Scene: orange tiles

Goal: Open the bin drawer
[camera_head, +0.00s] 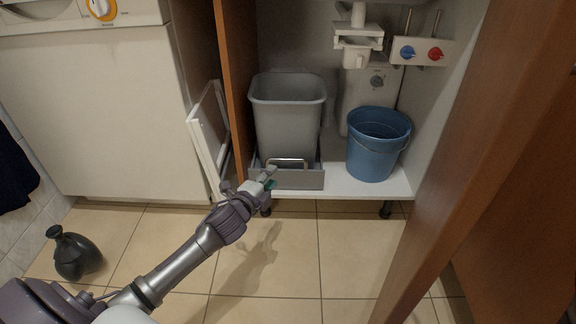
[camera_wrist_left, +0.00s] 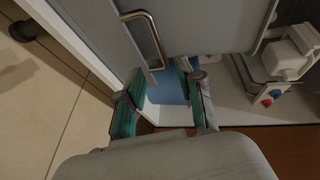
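The bin drawer (camera_head: 307,181) is a low grey tray front with a silver bar handle (camera_head: 287,162), on the floor of the open cabinet. A grey bin (camera_head: 288,110) stands in it. My left gripper (camera_head: 269,179) is at the left part of the drawer front, just below the handle in the head view. In the left wrist view the teal-padded fingers (camera_wrist_left: 160,84) are apart, with nothing between their pads. The handle (camera_wrist_left: 148,38) lies just beyond the fingertips there; I cannot tell whether they touch it. My right gripper is not in view.
A blue bucket (camera_head: 374,150) stands right of the drawer. An open wooden door (camera_head: 470,150) is at the right. A white framed panel (camera_head: 209,135) leans at the left by the white appliance (camera_head: 110,110). A dark vase (camera_head: 74,254) stands on the tiles; the floor before the drawer is otherwise clear.

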